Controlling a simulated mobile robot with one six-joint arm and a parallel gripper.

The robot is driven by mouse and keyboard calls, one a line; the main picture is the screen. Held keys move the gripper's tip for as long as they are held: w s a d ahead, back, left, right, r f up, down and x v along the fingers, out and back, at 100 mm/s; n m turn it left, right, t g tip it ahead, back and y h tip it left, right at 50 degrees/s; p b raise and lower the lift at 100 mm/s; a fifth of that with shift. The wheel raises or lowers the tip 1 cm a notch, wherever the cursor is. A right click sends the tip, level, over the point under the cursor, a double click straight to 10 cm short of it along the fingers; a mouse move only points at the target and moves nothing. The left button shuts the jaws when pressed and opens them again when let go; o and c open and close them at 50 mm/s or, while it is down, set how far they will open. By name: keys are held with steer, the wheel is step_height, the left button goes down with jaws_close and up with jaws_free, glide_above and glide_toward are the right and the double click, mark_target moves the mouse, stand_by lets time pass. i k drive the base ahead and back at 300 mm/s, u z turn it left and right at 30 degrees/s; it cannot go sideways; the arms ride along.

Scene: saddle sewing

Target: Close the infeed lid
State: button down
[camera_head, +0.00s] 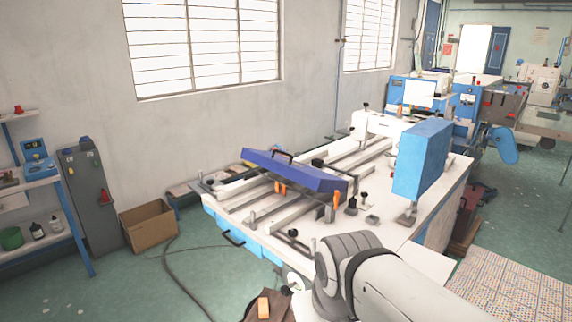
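A dark blue lid-like panel (297,171) with a black handle (282,154) on its upper edge is on the white machine table (388,228). I take it for the infeed lid. It looks tilted and stands above the table's rails, with orange parts below its front edge. I cannot tell its hinge side or exact angle. My arm enters from the lower right and bends near the table's front corner, to the right of and below the panel. My gripper cannot be made out. The arm's far end runs down toward the bottom edge, apart from the panel.
A tall blue box-shaped unit (422,158) stands at the table's right. Metal rails (255,192) and small clamps cover the table's left half. A cardboard box (148,226) and a cable lie on the floor at left. The floor between shelf and table is mostly clear.

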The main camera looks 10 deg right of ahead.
mark_target(316, 180)
steer(key=u, duration=0.05)
steer(key=i, duration=1.6)
steer(key=z, duration=0.1)
